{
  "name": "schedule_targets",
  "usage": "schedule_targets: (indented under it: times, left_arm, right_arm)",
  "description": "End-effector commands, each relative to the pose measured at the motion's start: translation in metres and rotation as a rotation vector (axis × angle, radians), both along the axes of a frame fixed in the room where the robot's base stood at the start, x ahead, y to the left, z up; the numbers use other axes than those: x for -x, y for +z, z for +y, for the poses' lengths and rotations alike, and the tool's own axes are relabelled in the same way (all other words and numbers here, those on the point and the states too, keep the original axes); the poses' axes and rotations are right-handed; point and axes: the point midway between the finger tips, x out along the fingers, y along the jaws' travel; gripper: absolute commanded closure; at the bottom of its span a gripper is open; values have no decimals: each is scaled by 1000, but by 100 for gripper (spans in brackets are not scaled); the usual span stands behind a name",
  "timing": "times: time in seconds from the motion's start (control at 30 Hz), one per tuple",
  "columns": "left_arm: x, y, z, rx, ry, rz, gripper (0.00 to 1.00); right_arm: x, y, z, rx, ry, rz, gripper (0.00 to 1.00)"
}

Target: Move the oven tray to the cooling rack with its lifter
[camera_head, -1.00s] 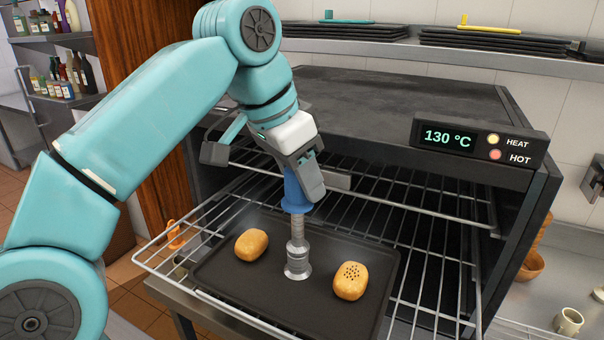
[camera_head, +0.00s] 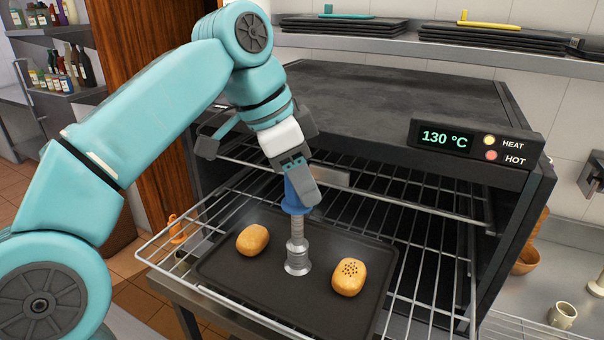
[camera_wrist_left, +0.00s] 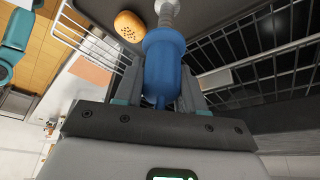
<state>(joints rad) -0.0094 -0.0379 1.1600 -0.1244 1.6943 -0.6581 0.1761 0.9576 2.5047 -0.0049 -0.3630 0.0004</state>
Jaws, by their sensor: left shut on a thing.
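The dark oven tray (camera_head: 258,280) lies on the pulled-out wire rack (camera_head: 160,250) of the oven, with two golden-brown buns on it. The lifter (camera_head: 297,255), a silver stem with a round foot and blue handle, stands upright between the buns, its foot at the tray surface. My left gripper (camera_head: 300,190) is shut on the blue handle, which also shows in the left wrist view (camera_wrist_left: 163,62). I cannot tell whether the tray is raised off the rack. My right gripper is not in view. I cannot make out the cooling rack for certain.
The oven (camera_head: 400,95) stands open behind the tray, its display (camera_head: 444,138) reading 130 °C with two lamps marked HEAT and HOT. Dark trays (camera_head: 490,38) lie on the shelf above. A cup (camera_head: 562,315) and wire grid (camera_head: 520,328) are at lower right.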

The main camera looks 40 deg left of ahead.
Motion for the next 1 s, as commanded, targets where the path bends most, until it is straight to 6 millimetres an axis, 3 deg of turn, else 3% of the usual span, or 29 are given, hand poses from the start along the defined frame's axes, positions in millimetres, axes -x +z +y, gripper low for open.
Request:
schedule_targets:
  times: [0.2,0.57,0.8,1.0]
  left_arm:
    - [1,2,-1,0,-178,2,92]
    - [1,1,-1,0,-213,0,92]
    - [2,4,-2,0,-408,1,92]
    - [3,1,-3,0,-484,-1,92]
  right_arm:
    - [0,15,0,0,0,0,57]
    - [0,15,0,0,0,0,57]
    - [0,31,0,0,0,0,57]
    - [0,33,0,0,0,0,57]
